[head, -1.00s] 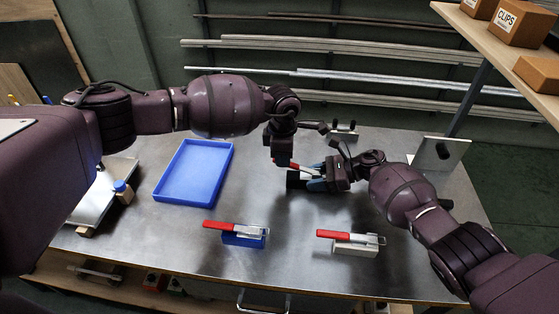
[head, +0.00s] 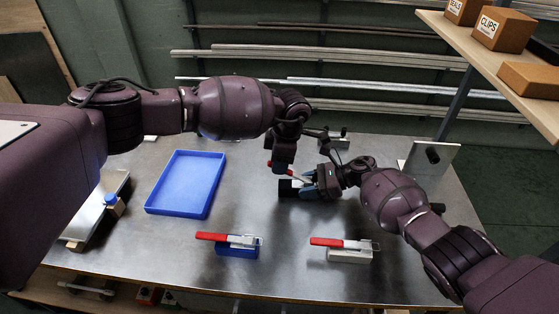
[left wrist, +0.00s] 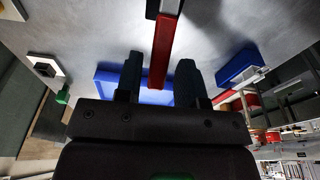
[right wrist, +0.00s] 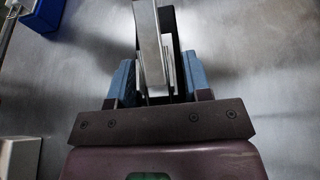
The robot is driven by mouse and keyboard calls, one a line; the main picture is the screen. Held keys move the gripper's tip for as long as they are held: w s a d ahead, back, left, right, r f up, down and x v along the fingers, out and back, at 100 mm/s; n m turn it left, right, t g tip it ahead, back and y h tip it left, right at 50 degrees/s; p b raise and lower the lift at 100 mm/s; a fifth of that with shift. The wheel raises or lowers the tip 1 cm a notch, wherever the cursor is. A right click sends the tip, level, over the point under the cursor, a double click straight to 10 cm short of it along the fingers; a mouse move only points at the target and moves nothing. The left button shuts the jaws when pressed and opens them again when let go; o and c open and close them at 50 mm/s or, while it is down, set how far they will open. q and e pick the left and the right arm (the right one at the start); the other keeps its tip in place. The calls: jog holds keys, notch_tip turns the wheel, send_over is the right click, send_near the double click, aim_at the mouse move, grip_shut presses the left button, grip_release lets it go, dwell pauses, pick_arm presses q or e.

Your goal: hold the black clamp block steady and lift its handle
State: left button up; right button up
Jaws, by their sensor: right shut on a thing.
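The black clamp block (head: 288,192) stands on the metal table, partly hidden by my grippers. Its red handle (left wrist: 163,50) runs between the fingers of my left gripper (left wrist: 160,75) in the left wrist view, with a gap visible beside it. My left gripper (head: 282,168) is open, above the block at the handle. My right gripper (head: 308,186) comes from the right and is shut on the block; the right wrist view shows the block's dark side (right wrist: 174,40) and the clamp's metal parts (right wrist: 150,45) between the blue fingers (right wrist: 157,80).
Nearer the front edge are a blue clamp block (head: 235,252) and a white one (head: 349,256), each with a red handle. A blue tray (head: 176,211) lies to the left. An upright metal plate (head: 428,160) stands at the right. Shelf boxes (head: 498,28) overhang the upper right.

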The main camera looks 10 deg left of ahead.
pick_arm(q)
jog(key=shift+o, duration=0.6)
notch_tip(320, 180, up, 12)
jog(key=d, duration=0.1)
jog(key=shift+d, duration=0.4)
jog(key=shift+w+f, duration=0.1)
jog(key=s+a+f+n+h, duration=0.15)
jog(key=a+f+h, duration=0.3)
jog(key=a, duration=0.55)
jog(key=shift+m+t+h, duration=0.3)
jog(key=shift+m+h, duration=0.35)
jog(key=shift+h, duration=0.3)
jog(key=d+f, duration=0.2)
jog(key=f, duration=0.1)
jog(key=d+f, duration=0.2)
jog(key=f, duration=0.1)
jog(key=w+d+f, duration=0.1)
jog(key=d+f, duration=0.1)
jog(key=f, duration=0.1)
jog(key=shift+w+d, duration=0.1)
jog(key=shift+d, duration=0.25)
